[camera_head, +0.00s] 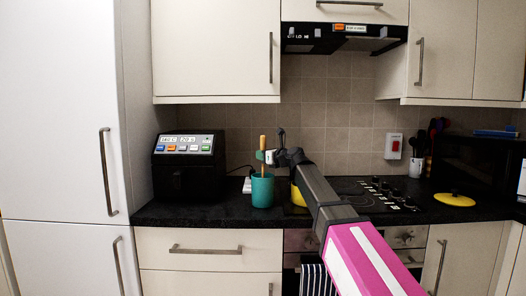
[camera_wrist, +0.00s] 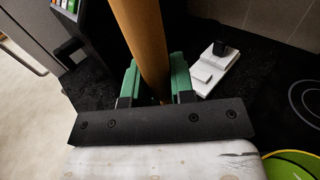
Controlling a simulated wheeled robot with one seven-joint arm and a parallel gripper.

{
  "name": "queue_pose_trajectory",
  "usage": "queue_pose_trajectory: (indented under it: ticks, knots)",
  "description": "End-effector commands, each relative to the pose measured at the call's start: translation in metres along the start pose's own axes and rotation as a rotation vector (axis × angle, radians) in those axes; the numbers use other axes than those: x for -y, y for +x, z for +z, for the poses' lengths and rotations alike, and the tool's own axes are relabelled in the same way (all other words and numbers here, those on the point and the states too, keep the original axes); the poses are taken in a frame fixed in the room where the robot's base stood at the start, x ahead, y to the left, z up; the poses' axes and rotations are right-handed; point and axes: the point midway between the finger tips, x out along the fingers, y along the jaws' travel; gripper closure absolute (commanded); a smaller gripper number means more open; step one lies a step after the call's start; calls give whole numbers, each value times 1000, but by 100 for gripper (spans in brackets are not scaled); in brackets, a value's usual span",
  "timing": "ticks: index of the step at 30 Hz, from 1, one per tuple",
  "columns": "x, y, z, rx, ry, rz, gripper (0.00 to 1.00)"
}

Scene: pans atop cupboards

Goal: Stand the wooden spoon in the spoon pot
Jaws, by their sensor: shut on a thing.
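The wooden spoon (camera_head: 262,142) is upright, directly above the teal pot (camera_head: 262,190) on the dark worktop. My gripper (camera_head: 262,156) is shut on its shaft, a little above the pot's rim. In the wrist view, the wooden shaft (camera_wrist: 143,40) runs between my green fingertips (camera_wrist: 157,80) and touches them. The spoon's lower end is hidden, and I cannot tell how deep it reaches into the pot.
A black appliance (camera_head: 189,166) stands left of the pot. A yellow pot (camera_head: 298,194) is partly behind my arm, beside the hob (camera_head: 380,195). A yellow lid (camera_head: 455,199) and a holder of utensils (camera_head: 417,167) are further right. Wall cupboards (camera_head: 215,50) hang above.

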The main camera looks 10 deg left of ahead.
Motion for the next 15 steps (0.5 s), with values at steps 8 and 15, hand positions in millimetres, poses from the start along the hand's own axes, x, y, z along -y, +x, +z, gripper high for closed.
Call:
queue_pose_trajectory:
  ticks: [8,15]
  knots:
    - [0,0,-6,0,1,0,100]
    - [0,0,-5,0,0,0,51]
